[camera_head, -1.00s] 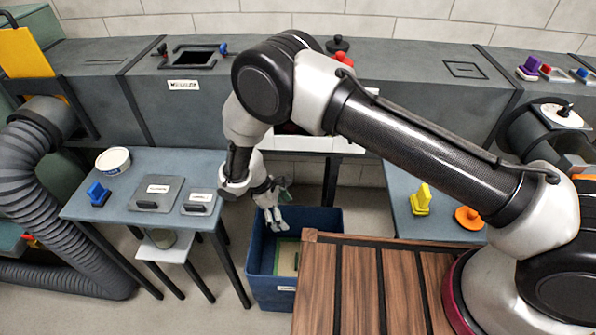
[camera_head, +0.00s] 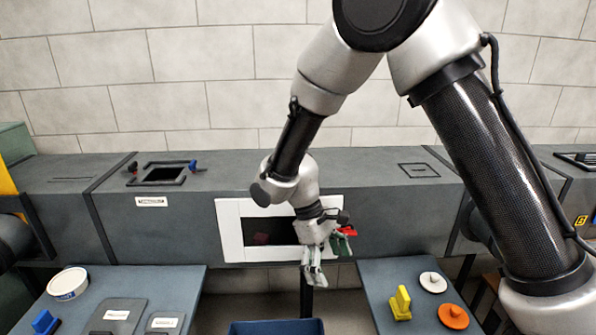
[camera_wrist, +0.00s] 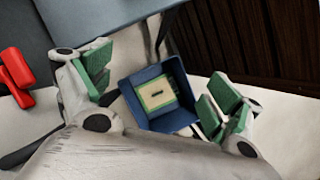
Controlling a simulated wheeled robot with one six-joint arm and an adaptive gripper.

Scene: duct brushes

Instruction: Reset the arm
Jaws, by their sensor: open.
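My gripper (camera_head: 315,272) hangs in front of the white-framed opening of the duct, fingers pointing down. In the wrist view my gripper (camera_wrist: 155,100) has its green-padded fingers spread wide with nothing between them. Beyond and below the fingers is a blue bin (camera_wrist: 135,105) with a green and cream piece (camera_wrist: 156,94) lying in it. In the head view only the rim of the blue bin (camera_head: 275,326) shows at the bottom edge.
The grey duct (camera_head: 380,215) runs along the wall, with a white-framed opening (camera_head: 229,225) and a square top hole (camera_head: 163,175). A red part (camera_head: 347,231) is beside my gripper. Left table (camera_head: 190,285) and right table (camera_head: 385,265) hold small items, including a yellow piece (camera_head: 401,303).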

